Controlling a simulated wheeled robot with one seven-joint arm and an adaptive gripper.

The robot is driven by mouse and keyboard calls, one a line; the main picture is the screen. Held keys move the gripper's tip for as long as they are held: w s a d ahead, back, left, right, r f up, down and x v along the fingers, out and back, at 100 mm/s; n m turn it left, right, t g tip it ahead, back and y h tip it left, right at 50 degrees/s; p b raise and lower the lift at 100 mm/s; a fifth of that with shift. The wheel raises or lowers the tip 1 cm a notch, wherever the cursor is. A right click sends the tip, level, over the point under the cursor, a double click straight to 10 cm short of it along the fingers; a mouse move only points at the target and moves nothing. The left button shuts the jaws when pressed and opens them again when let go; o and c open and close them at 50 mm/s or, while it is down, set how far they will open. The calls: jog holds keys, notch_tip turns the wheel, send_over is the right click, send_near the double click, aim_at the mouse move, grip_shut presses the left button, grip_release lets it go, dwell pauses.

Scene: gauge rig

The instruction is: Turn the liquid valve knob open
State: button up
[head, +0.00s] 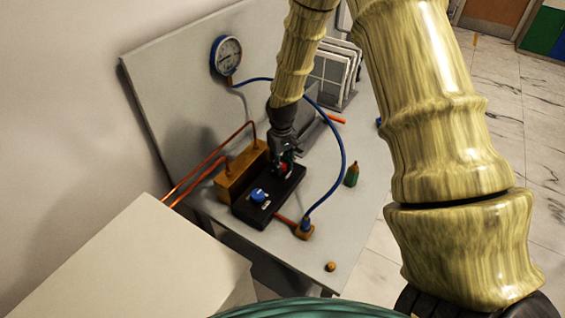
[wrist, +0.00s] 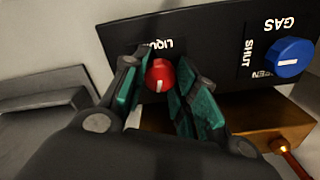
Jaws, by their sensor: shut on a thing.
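The liquid valve knob is a round red knob (wrist: 159,74) on a black panel (wrist: 215,40), beside a partly hidden label starting "LIQU". A short white mark shows on the knob. My gripper (wrist: 156,88) is shut on the red knob, with one green-padded finger on each side of it. In the head view my gripper (head: 285,158) reaches down to the panel's far end, and only a little of the red knob (head: 283,168) shows. The finger pads hide the knob's sides and part of its lettering.
A blue knob (wrist: 290,57) marked "GAS" sits on the same panel, with "SHUT" beside it. A brass block (head: 242,172) with copper pipes adjoins the panel. A gauge (head: 227,56), blue hose (head: 343,150) and green bottle (head: 351,174) stand around it.

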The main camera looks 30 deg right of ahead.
aim_at(282, 164)
jog(key=shift+w+r+n, duration=0.1)
jog(key=shift+w+n, duration=0.05)
jog(key=shift+n, duration=1.45)
jog(key=o, duration=1)
notch_tip(282, 164, up, 12)
jog(key=shift+f, duration=0.1)
